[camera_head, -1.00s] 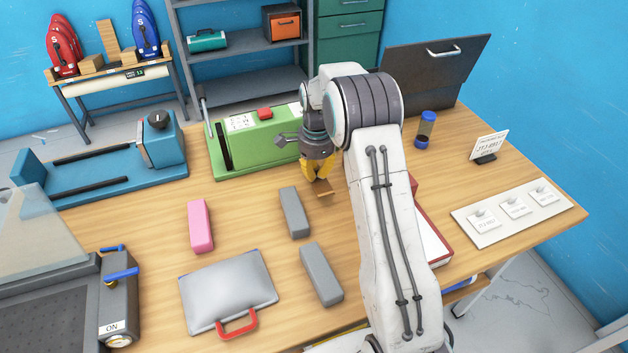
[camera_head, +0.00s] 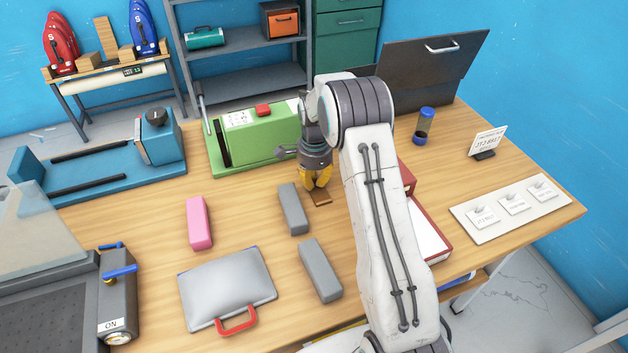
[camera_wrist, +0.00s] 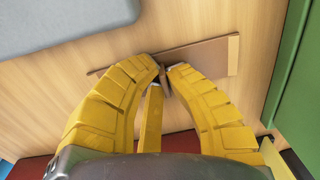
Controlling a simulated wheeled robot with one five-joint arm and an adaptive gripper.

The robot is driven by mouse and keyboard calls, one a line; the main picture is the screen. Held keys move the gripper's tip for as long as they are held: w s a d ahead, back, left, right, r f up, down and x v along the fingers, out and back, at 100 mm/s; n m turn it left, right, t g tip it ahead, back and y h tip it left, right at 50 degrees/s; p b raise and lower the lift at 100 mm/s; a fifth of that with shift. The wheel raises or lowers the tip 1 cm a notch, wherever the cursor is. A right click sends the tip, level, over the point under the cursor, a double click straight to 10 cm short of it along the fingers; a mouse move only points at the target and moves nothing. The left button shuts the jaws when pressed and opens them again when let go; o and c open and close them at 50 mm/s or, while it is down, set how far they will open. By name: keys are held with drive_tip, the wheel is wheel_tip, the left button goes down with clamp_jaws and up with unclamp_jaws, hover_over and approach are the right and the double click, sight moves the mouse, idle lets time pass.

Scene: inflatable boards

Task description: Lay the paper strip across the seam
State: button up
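The strip (camera_head: 320,199) is a small flat brown piece at the wooden table, right of the grey blocks. In the wrist view the strip (camera_wrist: 208,58) runs slantwise, with a paler right end. My gripper (camera_head: 318,186) points down over it. In the wrist view the yellow fingertips (camera_wrist: 164,72) nearly meet, with a thin dark part of the strip between them. The strip appears very near or on the tabletop; I cannot tell if it touches. I cannot make out a seam.
Two grey blocks (camera_head: 320,270) and a pink block (camera_head: 199,223) lie left of my arm. A grey case (camera_head: 227,287) with a red handle lies in front. A green machine (camera_head: 255,140) stands behind; a red-edged book (camera_head: 428,235) is partly hidden by my arm.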

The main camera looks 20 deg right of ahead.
drive_tip(key=o, duration=0.4)
drive_tip(key=shift+r, duration=0.1)
